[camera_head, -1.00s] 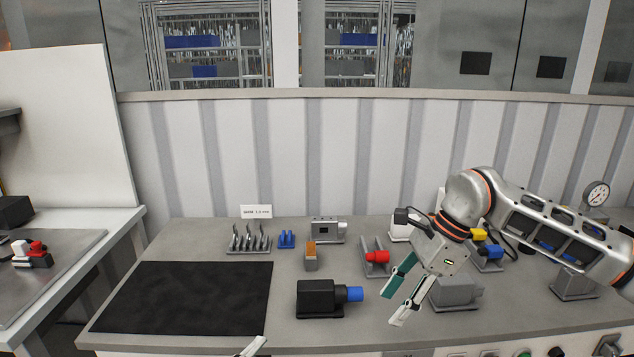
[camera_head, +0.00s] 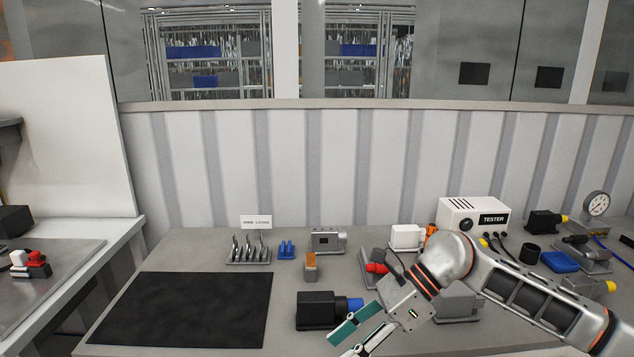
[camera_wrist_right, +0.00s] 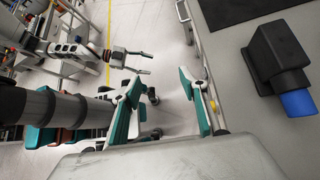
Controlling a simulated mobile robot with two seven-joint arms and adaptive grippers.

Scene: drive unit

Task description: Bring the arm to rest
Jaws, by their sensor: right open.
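My right arm reaches in from the right in the head view. Its right gripper (camera_head: 343,344) is open and empty, low in the picture, in front of the black motor-like unit with a blue end (camera_head: 318,310). In the right wrist view the fingers of this gripper (camera_wrist_right: 160,84) stand apart with floor between them. That black unit (camera_wrist_right: 275,55) lies to their right on the bench. My left gripper (camera_wrist_right: 145,61) shows small in the right wrist view, with its fingers apart and nothing between them. It is out of the head view.
The bench holds a black mat (camera_head: 180,308), a rack of grey hooks (camera_head: 248,252), a white tester (camera_head: 472,214) and a dial gauge (camera_head: 596,204). A grey block (camera_head: 455,304) stands close behind my right forearm. The bench edge (camera_wrist_right: 207,70) runs beside the right gripper.

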